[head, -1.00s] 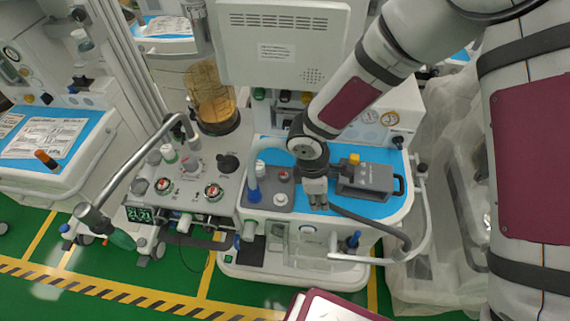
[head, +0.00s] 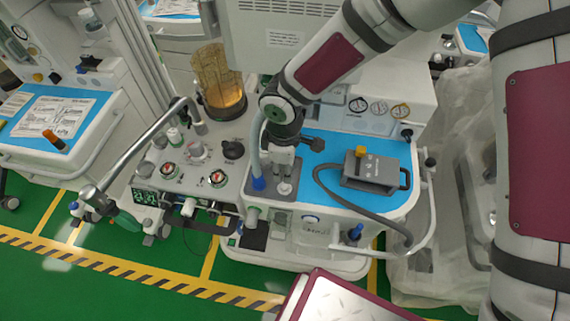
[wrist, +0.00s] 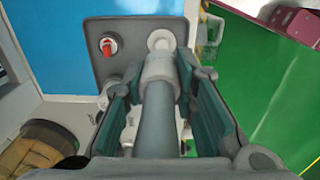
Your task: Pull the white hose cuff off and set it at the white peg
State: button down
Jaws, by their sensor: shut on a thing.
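My gripper (head: 283,163) points down over the grey plate (head: 268,192) on the cart. In the wrist view its fingers (wrist: 161,85) are shut on the pale hose cuff (wrist: 159,68). A grey-blue tube (wrist: 156,120) runs from the cuff toward the camera. A round white piece (wrist: 160,40), apparently the white peg, shows just beyond the cuff; it also shows below my gripper in the head view (head: 284,188). Whether cuff and peg touch, I cannot tell. A red-topped peg (wrist: 108,45) stands on the same plate. A blue piece (head: 258,183) stands at the plate's left.
A grey box (head: 374,172) with a yellow knob and a dark looped hose (head: 365,212) lie on the blue top (head: 330,148), right of my gripper. A silver rail (head: 150,145) and an amber canister (head: 220,85) are at the left. Gauges (head: 380,108) stand behind.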

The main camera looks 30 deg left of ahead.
aim_at(284, 186)
jog(key=shift+f+b, duration=0.85)
jog(key=shift+f, duration=1.7)
jog(key=shift+f+b, duration=0.7)
jog(key=shift+f, duration=0.25)
dwell(0.3)
jog(key=c, duration=1.2)
grip_release()
notch_tip(284, 186, up, 12)
jog(key=shift+s+d, duration=0.1)
jog(key=shift+s, duration=0.05)
